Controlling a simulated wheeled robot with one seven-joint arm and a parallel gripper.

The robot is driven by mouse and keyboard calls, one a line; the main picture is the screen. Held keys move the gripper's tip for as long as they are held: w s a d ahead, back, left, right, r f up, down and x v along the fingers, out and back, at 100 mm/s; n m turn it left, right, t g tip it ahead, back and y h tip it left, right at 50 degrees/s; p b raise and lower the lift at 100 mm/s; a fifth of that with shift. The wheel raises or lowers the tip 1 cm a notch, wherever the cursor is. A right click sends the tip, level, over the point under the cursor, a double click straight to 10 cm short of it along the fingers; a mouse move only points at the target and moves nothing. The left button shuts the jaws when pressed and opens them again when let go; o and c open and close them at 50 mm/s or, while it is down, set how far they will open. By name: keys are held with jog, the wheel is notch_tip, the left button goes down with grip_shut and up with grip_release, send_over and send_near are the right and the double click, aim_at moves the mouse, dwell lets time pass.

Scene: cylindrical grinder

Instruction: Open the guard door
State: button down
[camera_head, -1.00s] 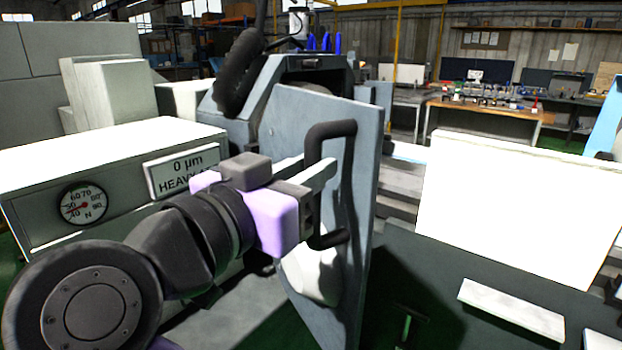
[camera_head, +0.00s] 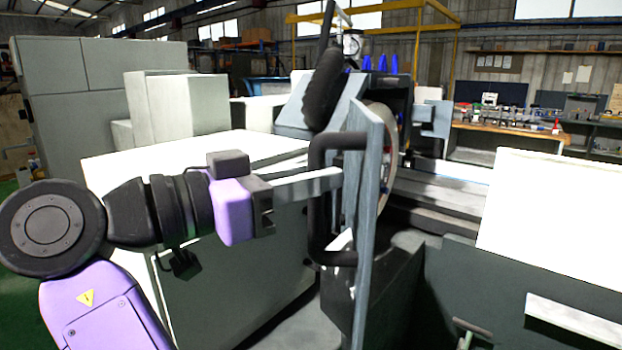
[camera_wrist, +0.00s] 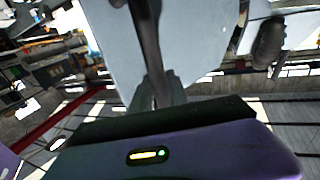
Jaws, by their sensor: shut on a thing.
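The guard door (camera_head: 367,225) is a grey flat panel, seen nearly edge-on in the head view. Its black bar handle (camera_head: 318,205) stands upright on the face toward my arm. My gripper (camera_head: 325,180) reaches in from the left and its fingers are shut on the handle. In the wrist view the grey door panel (camera_wrist: 190,45) fills the upper middle, and the dark handle (camera_wrist: 150,40) runs down to my gripper (camera_wrist: 158,100). The fingertips are partly hidden behind the handle in the head view.
The grinding wheel housing (camera_head: 385,100) lies behind the door, with a black hose (camera_head: 322,90) above. A white machine cover (camera_head: 210,200) is at the left. A bright white panel (camera_head: 550,215) stands at the right. The machine bed (camera_head: 440,195) is behind the door.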

jog(key=shift+w+d, duration=0.15)
jog(key=shift+w, duration=0.1)
jog(key=c, duration=1.3)
grip_release()
jog(key=b+v, duration=0.1)
jog(key=v, duration=0.6)
jog(key=shift+s+a, duration=0.2)
jog(key=shift+a, duration=0.15)
